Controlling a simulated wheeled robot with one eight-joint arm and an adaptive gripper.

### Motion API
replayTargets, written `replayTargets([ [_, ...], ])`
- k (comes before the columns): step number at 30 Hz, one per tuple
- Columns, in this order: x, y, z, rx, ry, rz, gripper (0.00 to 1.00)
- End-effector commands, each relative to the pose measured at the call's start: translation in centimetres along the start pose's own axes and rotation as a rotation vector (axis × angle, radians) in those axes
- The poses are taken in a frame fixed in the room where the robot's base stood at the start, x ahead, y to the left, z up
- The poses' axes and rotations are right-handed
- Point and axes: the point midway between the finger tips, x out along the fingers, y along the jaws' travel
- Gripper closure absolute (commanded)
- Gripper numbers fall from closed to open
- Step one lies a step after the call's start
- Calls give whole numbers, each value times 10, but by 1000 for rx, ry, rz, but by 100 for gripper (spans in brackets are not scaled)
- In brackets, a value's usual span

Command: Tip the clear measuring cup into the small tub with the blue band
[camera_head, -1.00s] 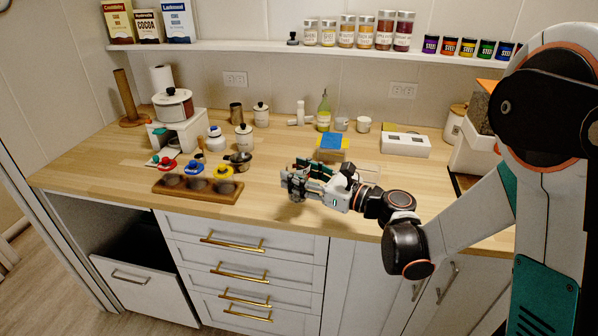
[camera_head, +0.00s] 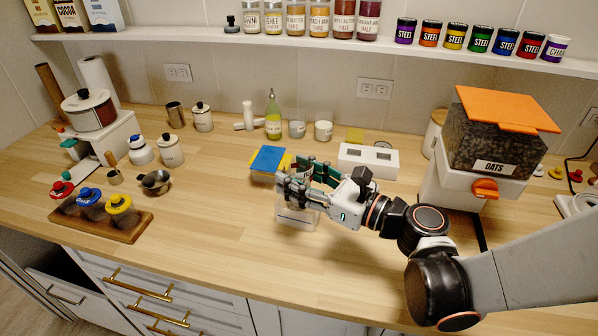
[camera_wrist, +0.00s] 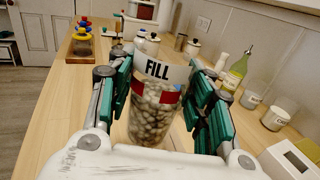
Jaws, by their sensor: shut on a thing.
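My gripper (camera_wrist: 155,105) is shut on a clear cup (camera_wrist: 152,122) with a white "FILL" label and a red band. In the wrist view the cup is upright between the green-sided fingers and full of pale, bean-like pieces. In the head view my gripper (camera_head: 302,190) is over the right-middle of the counter, and part of a clear vessel (camera_head: 297,217) shows below the fingers. Whether its base touches the counter is unclear. I cannot make out a small tub with a blue band in either view; my gripper and arm hide part of the counter.
A wooden rack (camera_head: 105,222) of lidded jars is at left. The front middle counter is clear.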

Motion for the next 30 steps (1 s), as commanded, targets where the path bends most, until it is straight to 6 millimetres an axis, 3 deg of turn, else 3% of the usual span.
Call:
replayTargets([
  [30, -4, 7, 6, 384, 222, 2, 82],
])
